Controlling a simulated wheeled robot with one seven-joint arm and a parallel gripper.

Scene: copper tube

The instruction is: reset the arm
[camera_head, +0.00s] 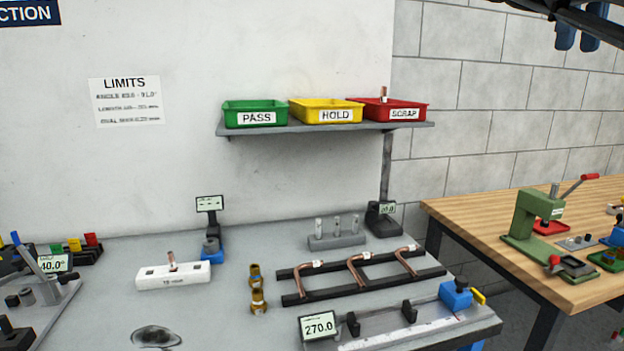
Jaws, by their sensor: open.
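My gripper (577,36) shows at the top right edge, dark with two blue fingertips pointing down. Its fingers are apart with nothing visible between them. It is high up, in front of the block wall and well clear of the benches. The rest of my arm is mostly cut off by the frame's top edge. Bent copper tubes (358,270) lie across a black rack (436,271) on the grey bench (225,305). A short copper piece (383,93) stands up in the red SCRAP bin (420,104).
Green PASS (255,105) and yellow HOLD (320,103) bins share the wall shelf (300,128). A white block (172,275), brass fittings (256,288) and a gauge reading 270.0 (318,326) stand on the bench. A green press (537,222) stands on the wooden table (470,212).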

